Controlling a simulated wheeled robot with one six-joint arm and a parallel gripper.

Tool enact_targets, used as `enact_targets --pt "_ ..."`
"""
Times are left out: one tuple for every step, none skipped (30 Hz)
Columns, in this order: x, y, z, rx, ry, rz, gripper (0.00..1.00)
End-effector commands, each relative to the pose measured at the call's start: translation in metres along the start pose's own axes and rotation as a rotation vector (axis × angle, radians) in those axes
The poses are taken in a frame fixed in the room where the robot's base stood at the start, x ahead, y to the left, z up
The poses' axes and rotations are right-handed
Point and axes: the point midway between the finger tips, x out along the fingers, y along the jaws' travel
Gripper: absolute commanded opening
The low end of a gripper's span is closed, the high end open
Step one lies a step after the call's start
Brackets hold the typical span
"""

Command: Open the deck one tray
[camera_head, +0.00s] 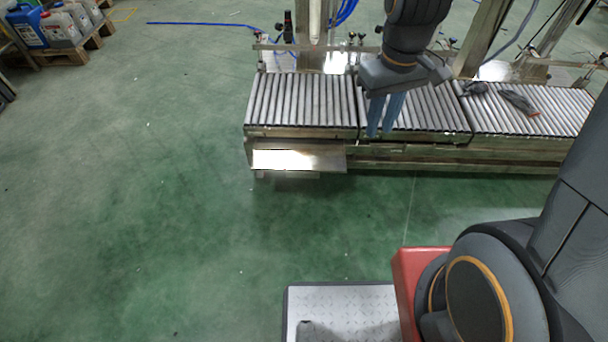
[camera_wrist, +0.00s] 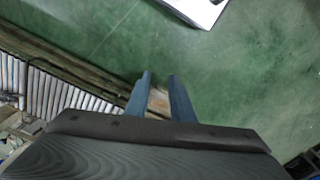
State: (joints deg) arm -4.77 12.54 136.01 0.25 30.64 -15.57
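A shiny metal panel (camera_head: 300,160), which looks like the tray, juts out from the front of the roller conveyor at its left end, below the rollers. I cannot tell for sure that it is the deck one tray, and no handle is clear. My gripper (camera_head: 382,132) points down over the front edge of the conveyor, to the right of the panel and apart from it. Its two blue fingers stand apart with nothing visible held. In the wrist view my gripper (camera_wrist: 159,77) has a narrow gap between its fingers, with a pale brown surface partly hidden behind them.
The roller conveyor (camera_head: 300,100) runs across the back, with dark items (camera_head: 515,100) on its right section. Upright metal posts stand behind it. The green floor in front and to the left is clear. Jugs on a pallet (camera_head: 60,45) stand far left.

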Motion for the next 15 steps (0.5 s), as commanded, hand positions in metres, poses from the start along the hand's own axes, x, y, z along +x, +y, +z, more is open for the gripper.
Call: enact_targets --pt "0.034 -0.001 -0.023 -0.068 -0.005 -0.002 0.22" --pt "0.047 -0.002 -0.035 -0.112 -0.005 -0.002 0.22" --pt "0.064 -0.003 -0.050 -0.170 -0.006 -0.002 0.22" --pt "0.077 -0.005 -0.061 -0.213 -0.006 -0.002 0.22" --pt "0.091 -0.007 -0.071 -0.257 -0.007 -0.003 0.22" --pt "0.109 -0.009 -0.086 -0.313 -0.008 -0.003 0.22" --pt "0.123 -0.011 -0.097 -0.356 -0.008 -0.004 0.22" --pt "0.138 -0.013 -0.107 -0.400 -0.009 -0.004 0.22" --pt "0.157 -0.017 -0.121 -0.458 -0.010 -0.005 0.22" --pt "0.172 -0.019 -0.131 -0.501 -0.010 -0.005 0.22" --pt "0.186 -0.022 -0.142 -0.544 -0.010 -0.005 0.22" --pt "0.207 -0.026 -0.155 -0.601 -0.010 -0.005 0.22" --pt "0.222 -0.029 -0.165 -0.644 -0.010 -0.006 0.22" --pt "0.238 -0.033 -0.174 -0.687 -0.011 -0.006 0.22" --pt "0.259 -0.038 -0.186 -0.745 -0.011 -0.007 0.22"
